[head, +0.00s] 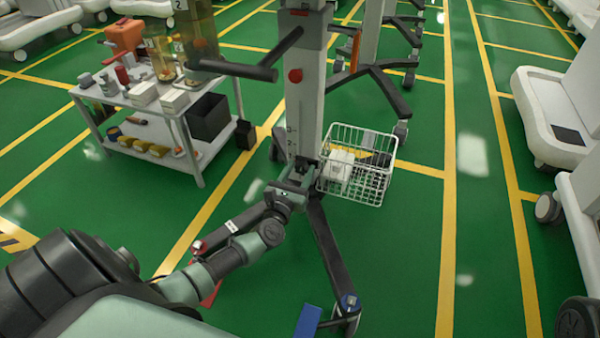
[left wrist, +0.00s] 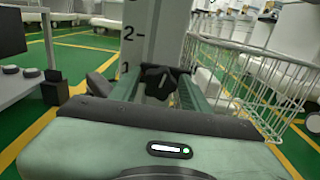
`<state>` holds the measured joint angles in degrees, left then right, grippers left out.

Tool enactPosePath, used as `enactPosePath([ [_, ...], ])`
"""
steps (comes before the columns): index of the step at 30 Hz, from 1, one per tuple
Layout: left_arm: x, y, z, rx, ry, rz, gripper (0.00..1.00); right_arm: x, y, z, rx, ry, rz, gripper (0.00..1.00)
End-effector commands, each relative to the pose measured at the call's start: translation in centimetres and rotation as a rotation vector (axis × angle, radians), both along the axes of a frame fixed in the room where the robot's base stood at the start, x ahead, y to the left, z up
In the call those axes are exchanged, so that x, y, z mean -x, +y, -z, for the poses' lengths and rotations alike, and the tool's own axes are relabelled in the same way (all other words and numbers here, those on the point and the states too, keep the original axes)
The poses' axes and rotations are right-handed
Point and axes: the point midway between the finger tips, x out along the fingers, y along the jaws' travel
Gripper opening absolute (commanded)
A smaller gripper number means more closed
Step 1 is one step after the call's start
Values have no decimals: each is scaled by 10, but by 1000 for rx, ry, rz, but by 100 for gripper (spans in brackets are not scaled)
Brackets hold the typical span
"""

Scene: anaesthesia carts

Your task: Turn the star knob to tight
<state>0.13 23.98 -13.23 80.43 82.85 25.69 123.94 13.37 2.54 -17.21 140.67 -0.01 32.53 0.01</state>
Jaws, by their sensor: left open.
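The star knob (left wrist: 160,80) is black and lobed, and sits on the front of a white column (left wrist: 137,38) with a printed number scale. In the left wrist view it lies between the fingers of my left gripper (left wrist: 163,90), which is open. Whether the fingers touch the knob I cannot tell. In the head view my left gripper (head: 300,176) is low at the foot of the column (head: 303,105), where the knob is mostly hidden. My right gripper is out of view.
A white wire basket (head: 358,165) with boxes hangs just right of the column. Dark stand legs (head: 328,240) spread over the floor. A loaded trolley (head: 150,103) stands at the left. A handle bar (head: 235,70) and a red button (head: 295,76) are higher on the column.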

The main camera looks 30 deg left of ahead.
Motion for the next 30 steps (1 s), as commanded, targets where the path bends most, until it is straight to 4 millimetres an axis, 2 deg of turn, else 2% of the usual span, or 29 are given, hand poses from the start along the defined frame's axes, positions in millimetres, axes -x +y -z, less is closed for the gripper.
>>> enactPosePath([
  [7, -1, 0, 0, -1, 1, 0, 46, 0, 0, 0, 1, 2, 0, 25],
  [8, -1, 0, 0, -1, 1, 0, 41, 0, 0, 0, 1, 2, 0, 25],
  [12, -1, 0, 0, -1, 1, 0, 2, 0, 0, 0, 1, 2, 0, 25],
  [13, -1, 0, 0, -1, 1, 0, 0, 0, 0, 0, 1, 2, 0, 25],
  [23, -1, 1, 0, -44, 13, -1, 0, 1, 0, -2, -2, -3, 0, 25],
  [30, -1, 0, -1, -185, 47, -2, 0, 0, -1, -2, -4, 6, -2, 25],
])
